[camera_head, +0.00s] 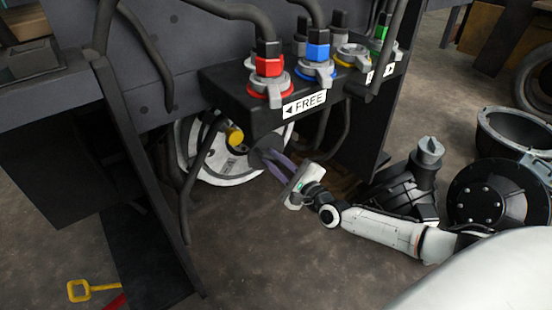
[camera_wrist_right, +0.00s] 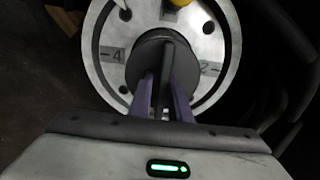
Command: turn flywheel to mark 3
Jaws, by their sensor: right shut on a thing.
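The flywheel (camera_head: 225,165) is a pale metal disc low under the black valve block. In the right wrist view the flywheel (camera_wrist_right: 232,50) shows a mark that looks like 4 on its left and one that looks like 2 on its right. A dark round hub (camera_wrist_right: 140,60) with a raised fin (camera_wrist_right: 168,72) sits at its middle. My right gripper (camera_head: 268,156) reaches in from the right. Its purple fingers (camera_wrist_right: 167,95) are shut on the fin, one on each side. A yellow knob (camera_head: 235,136) stands at the flywheel's top. My left gripper is out of view.
Dark machine parts (camera_head: 490,200) stand at the right. A yellow handle (camera_head: 80,290) lies lower left.

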